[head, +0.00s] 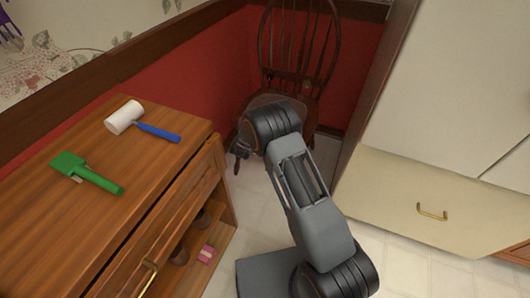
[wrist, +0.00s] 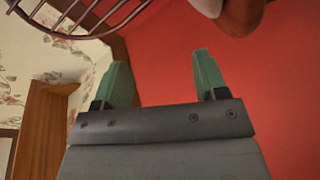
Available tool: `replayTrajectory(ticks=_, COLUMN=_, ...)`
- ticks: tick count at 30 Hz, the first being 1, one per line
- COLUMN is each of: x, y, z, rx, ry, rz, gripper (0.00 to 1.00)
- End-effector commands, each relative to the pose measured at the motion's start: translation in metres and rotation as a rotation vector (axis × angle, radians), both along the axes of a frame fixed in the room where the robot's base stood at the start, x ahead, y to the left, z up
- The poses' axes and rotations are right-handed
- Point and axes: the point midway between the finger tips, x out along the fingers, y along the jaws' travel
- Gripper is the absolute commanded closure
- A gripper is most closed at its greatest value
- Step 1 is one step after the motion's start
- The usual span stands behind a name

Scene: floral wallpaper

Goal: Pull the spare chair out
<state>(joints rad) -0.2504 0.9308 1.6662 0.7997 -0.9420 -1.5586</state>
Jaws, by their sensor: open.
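The spare chair (head: 297,12) is dark wood with a rounded spindle back. It stands upright in the far corner against the red wall in the head view. My arm hides the front of its seat and most of its legs. My gripper (wrist: 158,70) shows in the wrist view with its two green fingers spread apart and nothing between them. In the head view the gripper is mostly hidden behind my arm, near the front of the seat. I cannot tell whether it touches the chair.
A wooden cabinet (head: 60,225) on the left bears a white-headed mallet (head: 125,117) with a blue handle and a green tool (head: 85,172). Pale cupboards (head: 450,90) with a brass-handled drawer (head: 390,195) stand on the right. A strip of light floor (head: 262,215) lies between.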

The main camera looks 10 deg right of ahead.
Motion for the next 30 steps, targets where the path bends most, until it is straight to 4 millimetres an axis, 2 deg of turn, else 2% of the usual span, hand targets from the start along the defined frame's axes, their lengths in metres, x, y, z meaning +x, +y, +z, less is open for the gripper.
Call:
replayTrajectory(ticks=1, x=-0.002, y=-0.002, z=-0.046, rx=-0.078, ry=0.001, rz=-0.030, gripper=0.34)
replayTrajectory(ticks=3, x=-0.007, y=-0.006, z=-0.077, rx=-0.183, ry=-0.003, rz=-0.075, gripper=0.34)
replayTrajectory(ticks=6, x=-0.016, y=-0.011, z=-0.111, rx=-0.303, ry=-0.001, rz=-0.127, gripper=0.34)
replayTrajectory(ticks=9, x=-0.023, y=-0.014, z=-0.131, rx=-0.384, ry=0.004, rz=-0.164, gripper=0.34)
replayTrajectory(ticks=12, x=-0.025, y=-0.018, z=-0.143, rx=-0.430, ry=0.008, rz=-0.188, gripper=0.34)
replayTrajectory(ticks=15, x=-0.019, y=-0.026, z=-0.148, rx=-0.451, ry=0.010, rz=-0.200, gripper=0.34)
replayTrajectory(ticks=24, x=0.014, y=-0.050, z=-0.148, rx=-0.453, ry=0.009, rz=-0.200, gripper=0.34)
replayTrajectory(ticks=30, x=0.027, y=-0.059, z=-0.146, rx=-0.453, ry=0.009, rz=-0.198, gripper=0.34)
